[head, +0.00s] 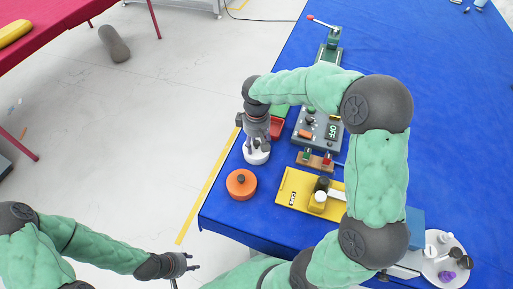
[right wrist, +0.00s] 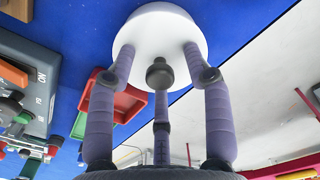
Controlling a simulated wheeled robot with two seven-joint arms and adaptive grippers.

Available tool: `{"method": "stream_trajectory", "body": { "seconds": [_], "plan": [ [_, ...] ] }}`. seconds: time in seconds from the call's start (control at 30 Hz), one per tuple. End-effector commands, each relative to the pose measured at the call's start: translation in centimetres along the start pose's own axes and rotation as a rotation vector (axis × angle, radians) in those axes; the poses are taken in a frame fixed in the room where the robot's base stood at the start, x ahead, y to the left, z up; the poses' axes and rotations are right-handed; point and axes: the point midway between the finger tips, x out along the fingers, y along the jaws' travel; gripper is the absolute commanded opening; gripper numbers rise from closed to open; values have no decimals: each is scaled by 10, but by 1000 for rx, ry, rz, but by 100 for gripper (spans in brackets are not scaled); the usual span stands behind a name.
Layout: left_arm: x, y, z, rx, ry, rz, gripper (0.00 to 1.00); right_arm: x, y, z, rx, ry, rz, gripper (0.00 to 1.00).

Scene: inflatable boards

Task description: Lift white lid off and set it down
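The white round lid (head: 257,156) lies near the left edge of the blue table, partly hidden by my right gripper. My right gripper (head: 257,146) is over the lid from above. Its three purple fingers (right wrist: 160,65) are spread around the knob, with gaps at the two outer fingers; the third finger lies behind the knob, and its contact cannot be seen. My left gripper (head: 194,263) is off the table at lower left, fingers apart and empty.
An orange round pot (head: 241,184) stands just in front of the lid. A red tray (head: 276,127) and a grey control box (head: 321,128) are to the right. A yellow board (head: 295,190) lies further front. The blue table's far right (head: 450,120) is mostly clear.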

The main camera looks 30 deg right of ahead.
Motion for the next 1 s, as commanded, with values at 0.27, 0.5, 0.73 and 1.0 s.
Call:
{"method": "stream_trajectory", "body": {
  "seconds": [0.27, 0.5, 0.73, 1.0],
  "plan": [
    [0, 0, 0, 0, 0, 0, 40, 0, 0, 0, 0, 0, 0, 0],
    [0, 0, 0, 0, 0, 0, 40, -1, 0, 0, 0, 0, 0, 0],
    [-4, 1, 0, 0, 0, 0, 40, -14, 0, 0, 1, 0, 0, 0],
    [-14, 5, 0, 0, 0, 0, 40, -53, -9, 12, 0, 4, 1, 0]
  ]
}}
